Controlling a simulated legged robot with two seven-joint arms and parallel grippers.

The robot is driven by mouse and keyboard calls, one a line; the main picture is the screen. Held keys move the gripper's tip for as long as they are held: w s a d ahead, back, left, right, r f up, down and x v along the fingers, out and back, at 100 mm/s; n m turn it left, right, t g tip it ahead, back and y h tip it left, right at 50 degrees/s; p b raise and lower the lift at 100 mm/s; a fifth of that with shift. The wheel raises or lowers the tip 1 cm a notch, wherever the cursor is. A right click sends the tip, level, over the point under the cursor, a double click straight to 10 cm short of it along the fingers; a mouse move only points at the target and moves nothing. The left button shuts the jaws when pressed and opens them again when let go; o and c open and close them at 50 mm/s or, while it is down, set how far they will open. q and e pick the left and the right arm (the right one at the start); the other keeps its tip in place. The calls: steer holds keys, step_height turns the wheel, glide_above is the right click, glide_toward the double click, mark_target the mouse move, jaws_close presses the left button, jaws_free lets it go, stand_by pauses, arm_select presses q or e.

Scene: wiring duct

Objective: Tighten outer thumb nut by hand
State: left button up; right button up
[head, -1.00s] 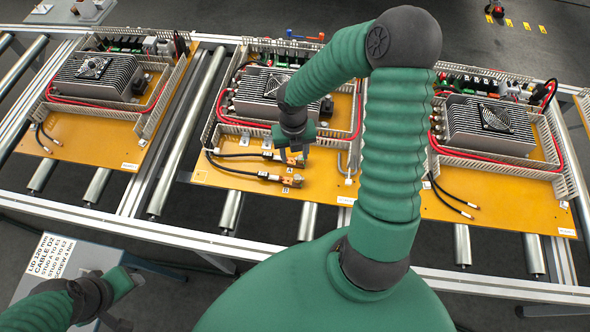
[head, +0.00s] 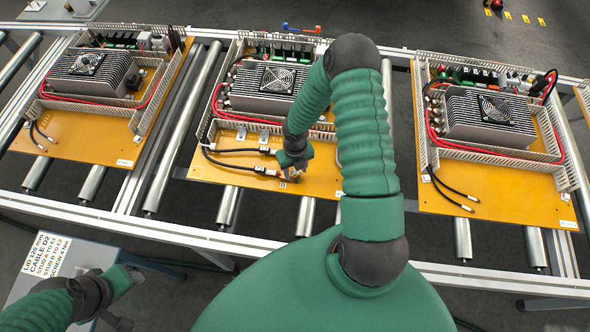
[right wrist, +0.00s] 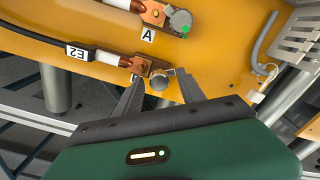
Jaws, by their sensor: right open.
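In the right wrist view, the outer thumb nut (right wrist: 160,81) is a silver round knob on a copper lug at the end of the black cable marked E2 (right wrist: 78,53). A second thumb nut (right wrist: 180,21), with a green dot, sits on the lug by label A (right wrist: 148,36). My right gripper (right wrist: 156,88) is open, its fingers on either side of the outer nut; contact cannot be told. In the head view my right gripper (head: 289,176) is low over the middle board's front edge and partly hides the nut. My left gripper (head: 120,323) is at lower left, its jaws unclear.
The yellow middle board (head: 219,168) carries a finned unit with a fan (head: 278,80) behind slotted duct walls. Similar boards stand left (head: 85,154) and right (head: 490,190) on the roller conveyor. A printed sheet (head: 47,254) lies at lower left.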

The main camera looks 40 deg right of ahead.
steer(key=shift+f, duration=0.1)
jaws_close()
steer(key=shift+m, duration=0.3)
